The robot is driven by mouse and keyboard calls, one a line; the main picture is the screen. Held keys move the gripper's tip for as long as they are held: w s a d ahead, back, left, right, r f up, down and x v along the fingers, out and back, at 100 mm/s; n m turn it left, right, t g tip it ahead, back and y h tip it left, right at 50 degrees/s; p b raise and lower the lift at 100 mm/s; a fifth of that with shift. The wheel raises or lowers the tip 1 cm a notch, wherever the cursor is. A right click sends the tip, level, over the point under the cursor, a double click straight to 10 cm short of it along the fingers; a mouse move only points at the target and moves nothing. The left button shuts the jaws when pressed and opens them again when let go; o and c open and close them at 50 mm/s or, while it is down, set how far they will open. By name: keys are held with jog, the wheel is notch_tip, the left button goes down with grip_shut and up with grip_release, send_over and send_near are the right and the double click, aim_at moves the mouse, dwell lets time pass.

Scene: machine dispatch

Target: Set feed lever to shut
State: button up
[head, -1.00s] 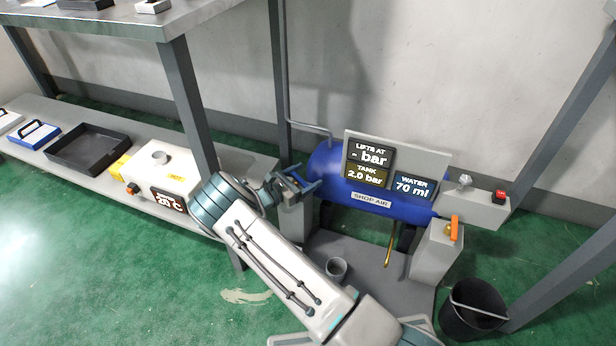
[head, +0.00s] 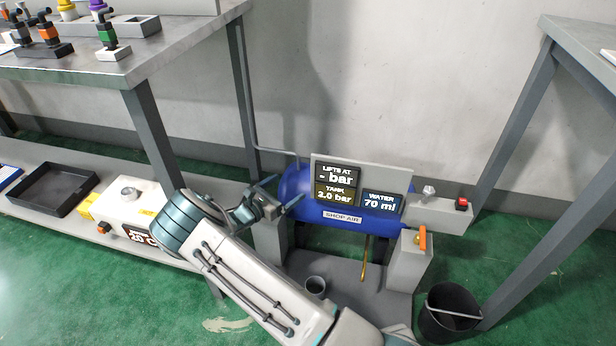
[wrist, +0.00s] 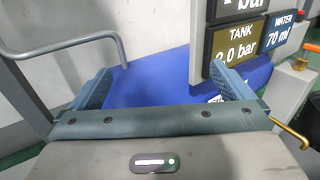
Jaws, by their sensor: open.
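No label reading "feed" is legible, so I cannot tell which part is the feed lever. An orange lever (head: 422,238) stands roughly upright on a grey block right of the blue tank (head: 290,183). A brass rod (head: 364,258) hangs below the tank; its bent end (wrist: 290,130) shows at right in the wrist view. My gripper (head: 281,194) is open and empty at the tank's left end, well away from the orange lever. In the wrist view its two blue fingers (wrist: 166,85) stand apart with the blue tank between and beyond them.
Display panels (head: 340,178) rise above the tank. A red button (head: 461,203) sits on a grey arm at right. A black bucket (head: 450,315) and a small cup (head: 315,285) stand low. A bench (head: 160,65) with several valves is at upper left.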

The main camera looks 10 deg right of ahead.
aim_at(316, 178)
jog(key=s+d+r+p, duration=0.1)
jog(key=d, duration=0.1)
jog(key=s+d+r+p, duration=0.1)
jog(key=d+r, duration=0.1)
jog(key=d, duration=0.1)
jog(key=s+d+r+p, duration=0.1)
jog(key=d+r, duration=0.1)
jog(key=shift+s+d+r, duration=0.1)
jog(key=shift+s+d, duration=0.25)
jog(key=shift+s, duration=0.05)
